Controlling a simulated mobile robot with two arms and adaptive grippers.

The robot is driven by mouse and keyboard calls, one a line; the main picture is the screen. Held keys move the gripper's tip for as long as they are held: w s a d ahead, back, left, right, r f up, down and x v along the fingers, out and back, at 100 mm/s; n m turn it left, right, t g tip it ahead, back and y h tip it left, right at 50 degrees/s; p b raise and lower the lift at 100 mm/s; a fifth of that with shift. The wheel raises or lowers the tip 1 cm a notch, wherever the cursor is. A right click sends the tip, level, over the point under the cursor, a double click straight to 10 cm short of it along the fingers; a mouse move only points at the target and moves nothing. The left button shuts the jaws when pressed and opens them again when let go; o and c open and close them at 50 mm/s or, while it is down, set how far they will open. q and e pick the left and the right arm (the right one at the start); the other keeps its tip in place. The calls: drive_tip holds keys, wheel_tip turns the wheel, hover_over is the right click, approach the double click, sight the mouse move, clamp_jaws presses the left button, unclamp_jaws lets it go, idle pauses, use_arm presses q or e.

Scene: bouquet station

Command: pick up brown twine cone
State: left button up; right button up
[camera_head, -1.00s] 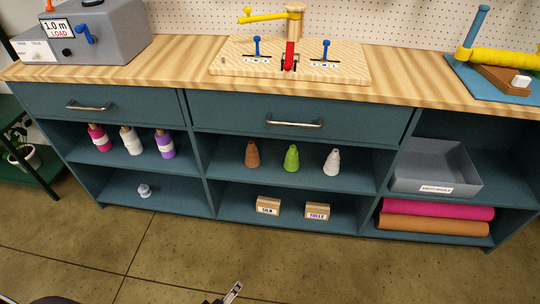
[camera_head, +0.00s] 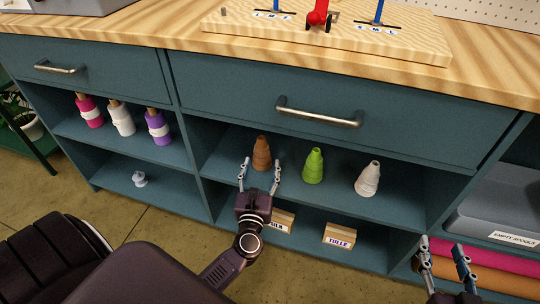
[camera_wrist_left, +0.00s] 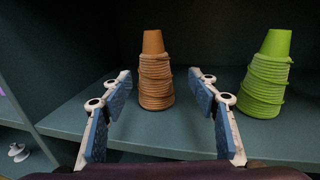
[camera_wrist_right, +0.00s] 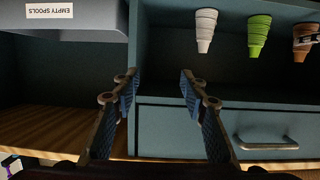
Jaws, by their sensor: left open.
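The brown twine cone (camera_head: 262,152) stands upright on the upper middle shelf, leftmost of three cones. It also shows in the left wrist view (camera_wrist_left: 156,75), centred beyond my fingers. My left gripper (camera_head: 260,172) is open in front of this cone, with a finger to each side; in the left wrist view (camera_wrist_left: 164,90) the fingertips appear just short of it and nothing is between them. My right gripper (camera_head: 444,248) is open and empty at the right, in front of the divider near the right bay; it also shows in the right wrist view (camera_wrist_right: 157,85).
The green cone (camera_head: 313,166) and white cone (camera_head: 368,179) stand to the right on the same shelf (camera_head: 225,165). A drawer with a handle (camera_head: 318,113) is above. Labelled boxes, one reading TULLE (camera_head: 340,235), sit below. A grey bin (camera_head: 500,218) is at right.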

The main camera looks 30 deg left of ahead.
sight(261, 154)
use_arm(q)
drive_tip(key=x, duration=0.6)
drive_tip(key=shift+a+r, duration=0.35)
drive_tip(key=shift+a, duration=0.15)
drive_tip(key=shift+w+a, duration=0.1)
drive_tip(key=shift+w, duration=0.2)
use_arm(e)
drive_tip(key=shift+w+a+r+t, duration=0.15)
drive_tip(key=shift+r+t, duration=0.15)
drive_tip(key=shift+r, duration=0.35)
drive_tip(key=shift+w+a+r+t, duration=0.15)
drive_tip(key=shift+r+t, duration=0.15)
drive_tip(key=shift+r, duration=0.3)
use_arm(q)
drive_tip(key=shift+c, duration=0.4)
drive_tip(key=c, duration=1.3)
